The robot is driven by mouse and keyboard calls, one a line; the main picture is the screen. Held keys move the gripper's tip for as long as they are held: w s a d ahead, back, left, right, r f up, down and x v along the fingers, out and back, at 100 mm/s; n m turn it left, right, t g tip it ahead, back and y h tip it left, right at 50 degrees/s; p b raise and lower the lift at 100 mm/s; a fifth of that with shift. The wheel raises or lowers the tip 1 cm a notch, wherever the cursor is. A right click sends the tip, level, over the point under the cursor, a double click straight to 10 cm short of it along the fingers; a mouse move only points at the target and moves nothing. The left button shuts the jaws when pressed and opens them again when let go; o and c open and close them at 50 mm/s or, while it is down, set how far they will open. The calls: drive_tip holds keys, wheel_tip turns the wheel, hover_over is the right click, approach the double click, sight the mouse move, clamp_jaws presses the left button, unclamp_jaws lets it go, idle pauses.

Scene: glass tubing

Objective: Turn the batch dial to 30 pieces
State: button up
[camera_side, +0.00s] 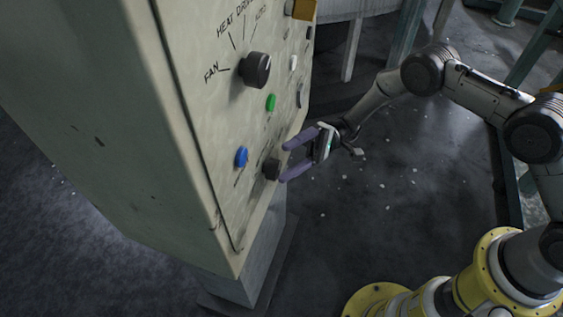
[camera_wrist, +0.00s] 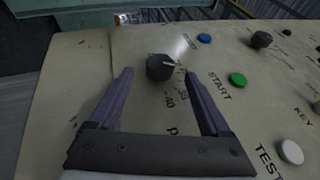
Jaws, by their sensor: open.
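The batch dial is a small dark round knob (camera_wrist: 160,67) on the cream panel. In the wrist view it sits ahead of my gripper (camera_wrist: 158,76), between the tips of the two purple fingers. A pale mark on the knob points to the right. Printed figures lie on the near side of the knob; one looks like 40, and the others are too small or covered to read. In the side view my open gripper (camera_side: 285,162) faces the panel, with the knob (camera_side: 271,169) just beyond its fingertips. I cannot tell whether the fingers touch it.
The panel (camera_side: 175,120) also holds a larger dial (camera_side: 255,70) marked FAN and HEAT, a green START button (camera_wrist: 238,79), a blue button (camera_side: 241,157) and a white TEST button (camera_wrist: 291,152). The floor behind my gripper is clear apart from small pale scraps.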

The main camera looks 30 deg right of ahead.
drive_tip(key=v, duration=1)
drive_tip(key=shift+w+d, duration=0.1)
